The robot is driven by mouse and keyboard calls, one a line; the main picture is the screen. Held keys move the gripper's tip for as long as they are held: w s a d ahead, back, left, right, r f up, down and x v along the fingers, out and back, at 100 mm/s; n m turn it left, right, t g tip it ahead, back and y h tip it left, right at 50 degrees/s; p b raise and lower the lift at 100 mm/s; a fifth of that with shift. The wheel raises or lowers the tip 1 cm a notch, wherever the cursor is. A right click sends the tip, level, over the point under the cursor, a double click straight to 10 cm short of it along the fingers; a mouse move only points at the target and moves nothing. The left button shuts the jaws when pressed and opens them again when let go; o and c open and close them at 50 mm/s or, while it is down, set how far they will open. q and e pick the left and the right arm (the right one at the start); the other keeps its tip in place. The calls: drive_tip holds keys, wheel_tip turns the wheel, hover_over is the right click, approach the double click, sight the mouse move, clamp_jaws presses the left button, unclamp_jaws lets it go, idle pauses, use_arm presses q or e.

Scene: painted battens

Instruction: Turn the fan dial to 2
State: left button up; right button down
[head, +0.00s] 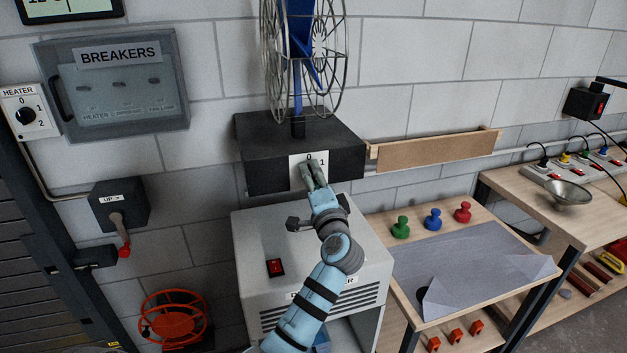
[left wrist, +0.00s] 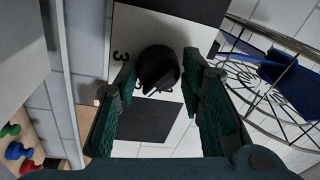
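The fan (head: 303,55) stands on a dark box (head: 275,150) against the wall. The box front has a white dial plate (head: 296,172) with 0 and 1 readable in the head view. In the left wrist view the black round dial knob (left wrist: 158,68) has a raised ridge, and a 3 is readable beside it. My left gripper (head: 312,172) is in front of the plate and hides the knob in the head view. In the left wrist view its green fingers (left wrist: 160,95) are spread on either side of the knob, with gaps visible. I cannot tell which number the ridge points to.
A grey cabinet (head: 250,235) with a red switch stands below the fan box. A wooden ledge (head: 435,151) is right of it. A bench with green, blue and red knobbed pieces (head: 433,219) stands lower right. The breaker box (head: 115,90) and heater dial (head: 27,114) are left.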

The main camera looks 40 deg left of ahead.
use_arm(q)
drive_tip(key=o, duration=0.3)
drive_tip(key=shift+a, duration=0.1)
drive_tip(key=shift+f, duration=0.1)
drive_tip(key=v, duration=0.7)
drive_tip(key=shift+s+d, duration=0.15)
drive_tip(key=shift+d, duration=0.05)
drive_tip(key=shift+a, duration=0.1)
